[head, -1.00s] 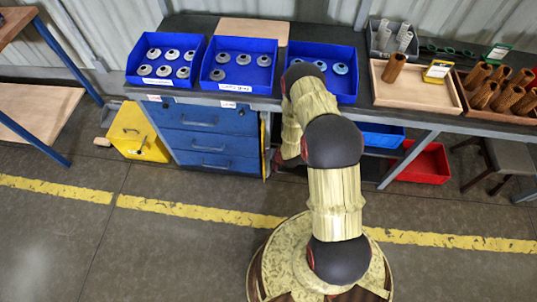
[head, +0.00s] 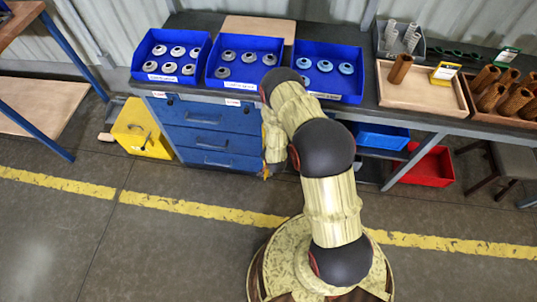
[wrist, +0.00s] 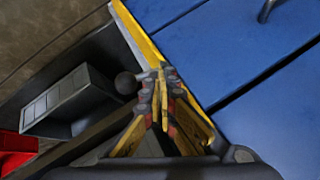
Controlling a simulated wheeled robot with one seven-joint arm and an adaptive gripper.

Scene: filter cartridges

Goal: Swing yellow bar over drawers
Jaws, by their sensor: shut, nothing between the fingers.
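The yellow bar (wrist: 137,32) runs along the edge of the blue drawers (wrist: 270,115) in the wrist view, on the side of the drawer fronts, not across them. A dark round knob (wrist: 125,83) shows beside it. My gripper (wrist: 162,73) is shut and empty, its fingertips close to the bar. I cannot tell whether they touch it. In the head view the blue drawers (head: 207,137) are all shut under the bench. My arm hides most or all of the bar there, at their right edge.
A yellow bin (head: 140,128) stands on the floor left of the drawers. A blue bin (head: 378,136) and a red bin (head: 428,166) are to the right. Blue trays of filter parts (head: 170,56) stand on the bench top (head: 195,20). The floor in front is clear.

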